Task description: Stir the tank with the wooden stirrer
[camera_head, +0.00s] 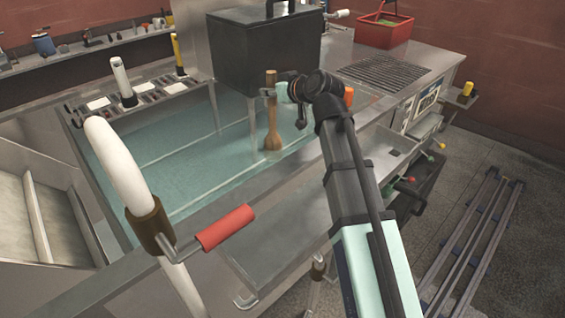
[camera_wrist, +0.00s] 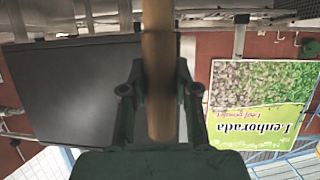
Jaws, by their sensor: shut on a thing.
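The tank (camera_head: 185,165) is a wide steel basin with clear teal liquid, left of centre in the head view. The wooden stirrer (camera_head: 272,120) is a brown stick with a wider lower end. It hangs roughly upright over the tank near its right side, below the black box. Whether its lower end is in the liquid is hard to tell. My gripper (camera_head: 273,91) is shut on the stirrer's upper part. In the wrist view the stirrer (camera_wrist: 157,60) runs between the two dark fingers of my gripper (camera_wrist: 160,90).
A black box (camera_head: 262,50) stands just behind the stirrer. A white pipe (camera_head: 117,160) with a red handle (camera_head: 225,227) rises at the tank's near left. A red basket (camera_head: 384,32) sits on the back right counter. A green printed package (camera_wrist: 262,105) shows in the wrist view.

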